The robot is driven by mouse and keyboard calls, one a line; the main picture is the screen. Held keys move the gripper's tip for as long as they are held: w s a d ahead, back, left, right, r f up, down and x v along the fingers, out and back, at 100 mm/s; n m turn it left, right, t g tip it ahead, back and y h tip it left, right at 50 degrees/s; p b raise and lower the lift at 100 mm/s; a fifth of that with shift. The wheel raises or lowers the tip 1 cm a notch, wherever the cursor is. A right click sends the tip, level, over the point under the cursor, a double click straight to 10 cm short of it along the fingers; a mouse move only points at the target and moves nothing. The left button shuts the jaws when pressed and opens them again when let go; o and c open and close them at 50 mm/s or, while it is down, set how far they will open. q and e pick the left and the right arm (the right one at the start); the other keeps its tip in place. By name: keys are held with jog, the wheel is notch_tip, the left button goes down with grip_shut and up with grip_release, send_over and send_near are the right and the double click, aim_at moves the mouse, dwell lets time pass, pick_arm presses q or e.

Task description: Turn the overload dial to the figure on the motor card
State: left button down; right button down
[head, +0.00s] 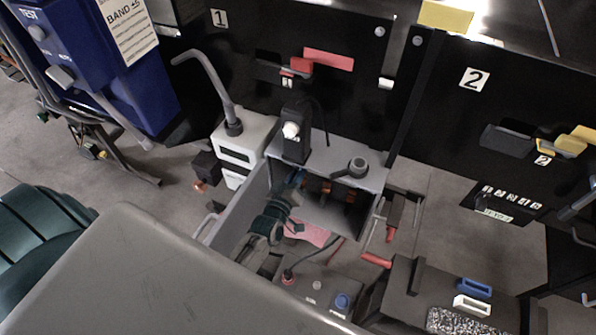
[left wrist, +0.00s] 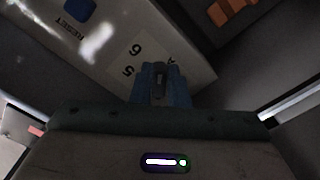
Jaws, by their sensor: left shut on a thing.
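My left gripper (head: 297,179) reaches into an open-fronted grey box (head: 236,205) in the head view; its wrist hides part of the inside. In the left wrist view my gripper's blue-grey fingers (left wrist: 160,78) are closed on a small dark part at the face of a pale overload unit (left wrist: 112,52). That part is probably the dial, which the fingers mostly cover. The figures 5 and 6 are readable beside the fingers, with another figure partly cut off. A blue RESET button (left wrist: 80,9) is on the same face. I cannot make out a motor card. My right gripper is not in view.
Orange parts (left wrist: 232,12) are close beside the unit in the left wrist view. Red-handled tools (head: 377,260) lie right of the box. A white unit with a bent grey pipe (head: 214,90) stands at its left.

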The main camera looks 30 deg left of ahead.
pick_arm(q)
jog(key=shift+s+a+f+m+p, duration=0.15)
jog(key=shift+m+p, duration=0.45)
jog(key=shift+m, duration=0.65)
jog(key=shift+w+a+m+p, duration=0.1)
jog(key=shift+m+p, duration=0.45)
jog(key=shift+m, duration=0.75)
jog(key=shift+s+a+f+m+p, duration=0.15)
jog(key=shift+m+p, duration=0.45)
jog(key=shift+m, duration=0.65)
jog(key=shift+w+m, duration=0.1)
jog(key=shift+m, duration=0.2)
jog(key=c, duration=1.4)
grip_release()
jog(key=s+b, duration=0.3)
jog(key=s, duration=0.7)
jog(key=shift+s+d+b, duration=0.3)
jog(key=shift+s, duration=0.05)
